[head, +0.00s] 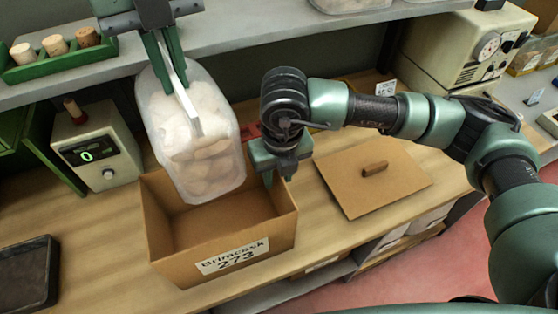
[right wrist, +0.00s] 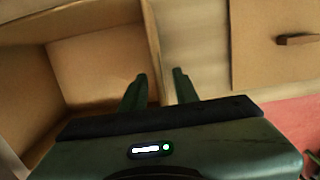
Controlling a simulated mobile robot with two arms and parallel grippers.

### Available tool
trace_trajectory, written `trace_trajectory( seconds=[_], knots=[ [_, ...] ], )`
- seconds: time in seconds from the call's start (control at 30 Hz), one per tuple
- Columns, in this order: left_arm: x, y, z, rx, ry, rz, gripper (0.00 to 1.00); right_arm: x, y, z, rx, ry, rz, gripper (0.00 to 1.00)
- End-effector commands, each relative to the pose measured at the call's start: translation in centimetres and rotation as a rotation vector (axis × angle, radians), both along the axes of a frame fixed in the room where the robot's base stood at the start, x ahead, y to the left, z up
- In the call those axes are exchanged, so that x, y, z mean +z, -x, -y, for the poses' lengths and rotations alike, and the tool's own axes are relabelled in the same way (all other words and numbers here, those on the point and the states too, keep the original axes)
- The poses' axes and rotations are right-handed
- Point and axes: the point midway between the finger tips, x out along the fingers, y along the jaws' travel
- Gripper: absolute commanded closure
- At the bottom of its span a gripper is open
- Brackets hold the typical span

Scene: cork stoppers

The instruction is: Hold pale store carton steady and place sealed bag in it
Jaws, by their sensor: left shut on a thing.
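The open-topped cardboard carton (head: 222,264), labelled "Brimcask 273", stands on the wooden counter. It also shows in the right wrist view (right wrist: 95,70). The translucent sealed bag (head: 205,165), full of pale lumpy pieces, hangs upright from my left gripper (head: 172,78), which is shut on its top strip. The bag's lower end overlaps the carton's opening in the head view; whether it is below the rim is hard to tell. My right gripper (head: 279,178) is at the carton's right wall. In the right wrist view its open fingers (right wrist: 160,85) stand on either side of that wall, with gaps showing.
A flat cardboard lid (head: 350,190) with a brown handle lies right of the carton. A scale (head: 95,145) reading 0 stands to the left, near a dark tray (head: 28,275). A shelf (head: 235,32) with a green cork rack (head: 55,62) runs behind.

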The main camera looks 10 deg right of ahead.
Motion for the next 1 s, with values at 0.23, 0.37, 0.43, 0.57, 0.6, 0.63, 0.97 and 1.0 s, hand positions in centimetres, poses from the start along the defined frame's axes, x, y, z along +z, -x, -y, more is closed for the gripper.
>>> trace_trajectory(
  seconds=[0.23,0.37,0.43,0.57,0.6,0.63,0.97,1.0],
  knots=[
    [0.1,0.0,0.0,0.0,0.001,0.001,1.0,-2.9,-0.4,-0.1,-0.001,0.0,0.0,0.7],
    [0.1,0.0,0.0,0.0,0.001,0.001,1.0,-3.5,-0.4,-0.1,0.001,0.0,-0.001,0.7],
    [0.1,0.0,0.0,0.0,0.001,0.001,1.0,-3.6,-0.4,-0.1,0.001,0.0,0.0,0.7],
    [0.1,0.0,0.0,0.0,0.001,0.001,1.0,-3.6,-0.4,-0.1,0.001,0.0,0.0,0.7],
    [0.1,0.0,0.0,0.0,0.001,0.001,1.0,-3.6,-0.4,-0.1,0.001,0.0,0.0,0.7],
    [0.1,0.0,0.0,0.0,0.001,0.001,1.0,-3.6,-0.4,-0.1,0.001,0.0,0.0,0.73],
    [0.1,0.0,0.0,0.0,0.001,0.001,1.0,-3.5,-0.4,-0.1,0.0,0.0,0.001,1.0],
    [0.1,0.0,0.0,0.0,0.001,0.001,1.0,-3.5,-0.4,-0.1,0.0,0.0,0.001,1.0]
  ],
)
